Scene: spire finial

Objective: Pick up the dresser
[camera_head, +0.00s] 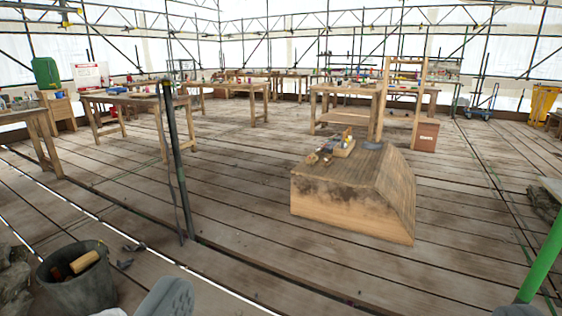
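No piece of dresser furniture shows. A large wooden block (345,203) with a sloped right side stands on the plank floor, right of the middle. Several small tools (322,157) lie on its top, with a small wooden piece (344,149) among them. They are too small to tell whether one is a dresser. A dark grey, flat piece (371,145) lies at the top's back edge. I cannot make out my gripper. A grey ribbed shape (166,298) at the bottom edge is cut off, and I cannot tell what it is.
A dark upright pole (176,160) stands left of centre. A bucket (78,283) with wooden-handled tools is at bottom left. A green pole (543,257) is at right. Workbenches (135,99) stand farther back. Open floor (250,235) lies before the block.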

